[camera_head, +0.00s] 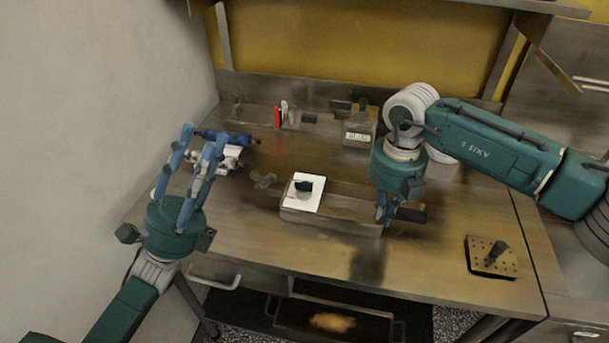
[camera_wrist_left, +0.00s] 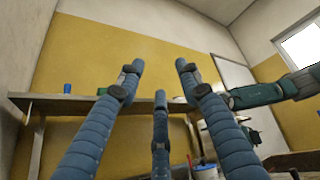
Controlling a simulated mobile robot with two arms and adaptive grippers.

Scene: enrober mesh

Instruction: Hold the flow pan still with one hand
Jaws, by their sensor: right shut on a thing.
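A long, low metal pan, which I take to be the flow pan (camera_head: 345,217), lies on the steel worktop. A white plate (camera_head: 301,200) with a small black piece on it sits at its left end. My right gripper (camera_head: 386,214) is at the pan's right end, fingers down, shut on it. The arm partly hides the grip, and a dark rod-like part shows beside the fingers. My left gripper (camera_head: 204,140) is open and empty, with fingers pointing up, left of the pan and apart from it. Its spread fingers also show in the left wrist view (camera_wrist_left: 160,85).
A blue and white device (camera_head: 228,152) lies behind my left gripper. A perforated block with a black knob (camera_head: 492,257) stands at the front right. A labelled container (camera_head: 357,134) and a red item (camera_head: 277,116) stand at the back. The worktop's front right is mostly clear.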

